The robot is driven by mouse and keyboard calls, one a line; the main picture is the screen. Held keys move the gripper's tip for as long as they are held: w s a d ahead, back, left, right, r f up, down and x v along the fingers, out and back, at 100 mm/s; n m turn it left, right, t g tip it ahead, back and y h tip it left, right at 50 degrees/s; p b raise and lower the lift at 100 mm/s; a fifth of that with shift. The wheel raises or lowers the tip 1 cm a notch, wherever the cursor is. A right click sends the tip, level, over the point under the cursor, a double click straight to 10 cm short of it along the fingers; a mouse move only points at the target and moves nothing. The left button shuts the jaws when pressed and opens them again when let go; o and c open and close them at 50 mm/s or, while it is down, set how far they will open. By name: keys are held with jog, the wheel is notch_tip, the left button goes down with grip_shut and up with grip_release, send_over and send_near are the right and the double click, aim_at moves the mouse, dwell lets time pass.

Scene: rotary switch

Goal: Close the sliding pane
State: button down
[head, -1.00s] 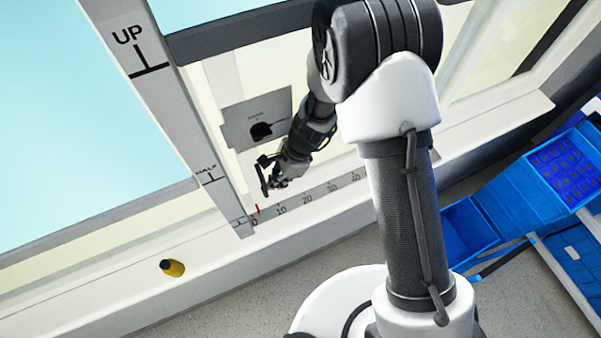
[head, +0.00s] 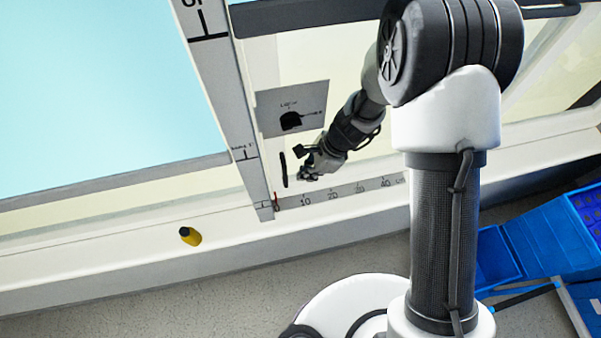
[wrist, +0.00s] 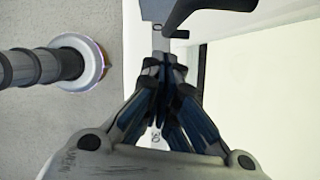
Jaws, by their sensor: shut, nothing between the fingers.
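The sliding pane (head: 355,75) is the pale panel right of the upright post. Its black upright handle (head: 283,170) stands close to the post, and a dark handle shape also shows at the top of the wrist view (wrist: 208,12). A red mark (head: 275,197) sits near the 0 of the ruler on the sill. My gripper (head: 306,174) is just right of the handle, with a small gap seen from the head. In the wrist view my gripper's fingers (wrist: 163,65) are shut together and empty, below the handle. Whether they touch the pane is unclear.
A grey plate with a black knob (head: 291,121) is above my gripper. The post (head: 225,90) carries a height scale. A yellow bottle-like object (head: 190,236) stands on the sill (head: 130,255) at left. Blue bins (head: 545,230) stand at right. Grey floor is open in front.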

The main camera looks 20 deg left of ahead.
jog(key=d+p+v, duration=0.1)
jog(key=v, duration=0.9)
jog(key=shift+w+d, duration=0.2)
jog(key=shift+w, duration=0.15)
jog(key=shift+r, duration=0.1)
jog(key=s+d+r+n+t+b, duration=0.1)
jog(key=d+r+n+t+b, duration=0.15)
jog(key=d+b, duration=0.35)
jog(key=s+d+r+n+t+b, duration=0.1)
jog(key=s+d+r+n+b, duration=0.1)
jog(key=d+r+n+b, duration=0.3)
jog(key=s+d+f+n+t+h+b, duration=0.3)
jog(key=s+d+f+n+h+b, duration=0.1)
jog(key=s+d+b, duration=0.7)
jog(key=d+f+n, duration=0.1)
jog(key=d, duration=0.2)
jog(key=shift+f, duration=0.15)
